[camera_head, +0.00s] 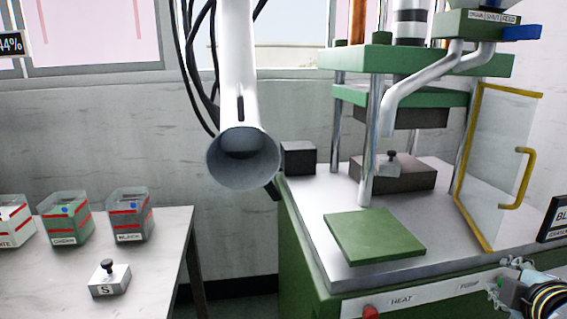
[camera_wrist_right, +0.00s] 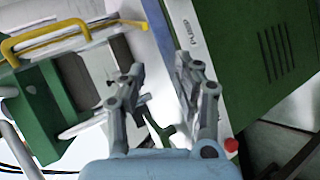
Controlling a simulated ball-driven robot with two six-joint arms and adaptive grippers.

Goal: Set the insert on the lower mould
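In the head view a small grey metal insert with a dark knob (camera_head: 388,163) sits on or at the near edge of the dark lower mould (camera_head: 411,178) in the press. A pipe and a post stand close to it, so its exact seating is unclear. A similar block with a dark knob, marked S (camera_head: 109,279), stands on the left table. My right gripper (camera_head: 507,277) is at the bottom right, in front of the press and away from the insert. In the right wrist view its fingers (camera_wrist_right: 162,72) are apart with nothing held between them. My left gripper is not in view.
The yellow-framed guard door (camera_head: 497,165) stands open at the press's right. A green plate (camera_head: 374,235) lies on the press bed's front. A black block (camera_head: 298,158) is at its back left. Labelled bins (camera_head: 68,217) stand on the left table (camera_head: 165,245).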

